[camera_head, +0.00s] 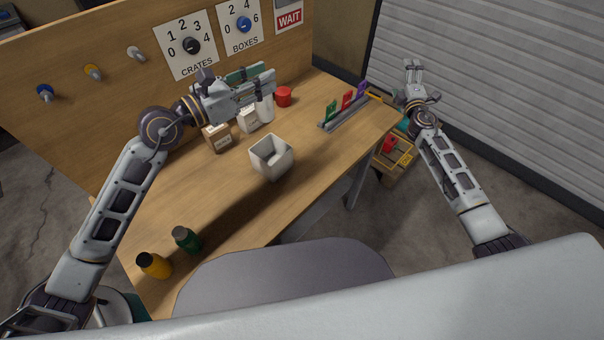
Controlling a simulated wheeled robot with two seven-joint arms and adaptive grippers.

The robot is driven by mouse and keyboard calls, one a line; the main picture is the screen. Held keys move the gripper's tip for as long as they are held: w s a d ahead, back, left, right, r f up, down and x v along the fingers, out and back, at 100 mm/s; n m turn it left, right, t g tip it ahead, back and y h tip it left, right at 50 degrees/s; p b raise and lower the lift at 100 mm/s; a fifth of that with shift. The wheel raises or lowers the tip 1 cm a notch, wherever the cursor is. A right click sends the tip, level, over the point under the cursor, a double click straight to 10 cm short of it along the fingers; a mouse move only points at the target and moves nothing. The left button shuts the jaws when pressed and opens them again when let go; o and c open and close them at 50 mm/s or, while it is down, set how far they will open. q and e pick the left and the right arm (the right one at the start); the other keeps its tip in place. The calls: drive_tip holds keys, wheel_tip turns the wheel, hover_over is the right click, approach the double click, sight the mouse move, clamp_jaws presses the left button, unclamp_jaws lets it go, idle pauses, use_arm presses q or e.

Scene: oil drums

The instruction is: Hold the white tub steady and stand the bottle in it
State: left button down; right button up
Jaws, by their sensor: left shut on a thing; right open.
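The white tub (272,165) stands open and upright on the wooden table, near the middle, with nothing visible inside. My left gripper (268,88) is behind the tub, over the back of the table. It is shut on a white bottle (266,110), which hangs upright below the fingers and is partly hidden by them. I cannot tell whether the bottle's base touches the table. My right gripper (415,82) is open and empty, beyond the table's right end and far from the tub.
A white carton (247,121), a brown box (216,139) and a red can (284,96) stand near the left gripper. A card rack (345,110) lies right. The table between tub and rack is clear.

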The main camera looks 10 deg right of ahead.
sight(261, 146)
drive_tip(key=s+a+f+n+g+y, duration=0.1)
drive_tip(key=s+a+n+y, duration=0.3)
drive_tip(key=a, duration=0.7)
drive_tip(key=s+a+f+n+g+y, duration=0.1)
drive_tip(key=s+a+f+n+y, duration=0.2)
drive_tip(key=s+a+n, duration=0.5)
drive_tip(key=s+a+f+n+y, duration=0.3)
drive_tip(key=s+a+n+y, duration=0.2)
drive_tip(key=a+n, duration=0.5)
drive_tip(key=shift+s+a+n+g, duration=0.15)
drive_tip(key=shift+s+a, duration=0.1)
drive_tip(key=shift+a, duration=0.5)
drive_tip(key=shift+s+a+n+g, duration=0.1)
drive_tip(key=shift+s+a, duration=0.2)
drive_tip(key=shift+a, duration=0.4)
drive_tip(key=shift+s+a+n+g, duration=0.15)
drive_tip(key=shift+s+a, duration=0.1)
drive_tip(key=shift+a, duration=0.5)
drive_tip(key=s+a+n+y, duration=0.1)
drive_tip(key=s+a, duration=0.1)
drive_tip(key=s, duration=0.1)
drive_tip(key=s+a+f+n+g+y, duration=0.1)
drive_tip(key=s+a+n, duration=0.1)
drive_tip(key=s+a, duration=0.1)
drive_tip(key=s+a+n+g, duration=0.1)
drive_tip(key=s+a+n, duration=0.1)
drive_tip(key=s, duration=0.1)
drive_tip(key=shift+s+a+f+y, duration=0.15)
drive_tip(key=shift+s+f+y, duration=0.05)
drive_tip(key=shift+s+y, duration=0.2)
